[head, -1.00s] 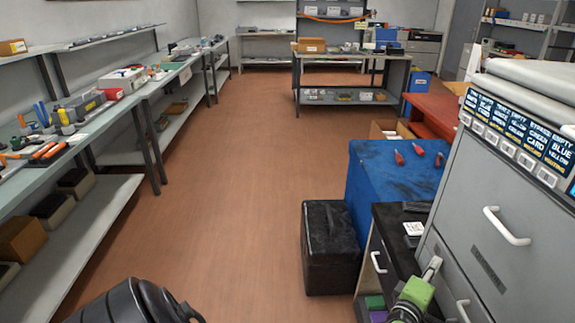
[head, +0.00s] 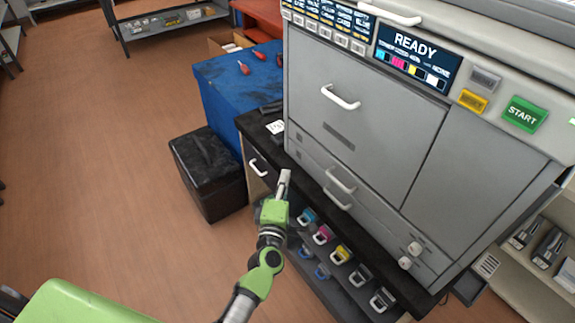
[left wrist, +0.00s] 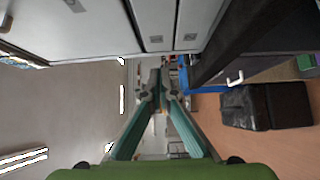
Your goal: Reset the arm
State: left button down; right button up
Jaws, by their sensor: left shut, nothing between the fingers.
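My left gripper (head: 284,180) is in front of the grey printer's dark stand in the head view. Its fingers are together and hold nothing. In the left wrist view the two teal fingers meet at the tips (left wrist: 160,88), with nothing between them. My green and grey left arm reaches up from the bottom of the head view. My right gripper is not in view.
The grey printer (head: 365,110) shows READY on its panel. Several coloured cartridges (head: 322,234) sit on the shelf below, close to my left arm. A black box (head: 210,175) and a blue cabinet (head: 238,100) stand left of it. The floor at left is clear.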

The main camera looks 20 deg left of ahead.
pick_arm(q)
jog(key=s+d+f+m+g+h, duration=0.1)
jog(key=s+f+m+g, duration=0.25)
jog(key=s+f, duration=0.55)
jog(key=s+d+f+m+g+h, duration=0.15)
jog(key=s+f+m, duration=0.35)
jog(key=f, duration=0.9)
jog(key=s+d+f+m+g+h, duration=0.1)
jog(key=s+f+m+g+h, duration=0.1)
jog(key=s+f+m+g, duration=0.65)
jog(key=s+a+f+m+g, duration=0.1)
jog(key=s+a+f, duration=0.2)
jog(key=s, duration=0.7)
jog(key=s+a+f+m+g+y, duration=0.1)
jog(key=s+a+f+m, duration=0.1)
jog(key=s+f, duration=0.6)
jog(key=s+a+f+m+g+y, duration=0.1)
jog(key=s+a+f, duration=0.3)
jog(key=s, duration=0.8)
jog(key=shift+a+f+m, duration=0.25)
jog(key=shift+f+m, duration=0.15)
jog(key=shift+f, duration=0.4)
jog(key=shift+s, duration=0.1)
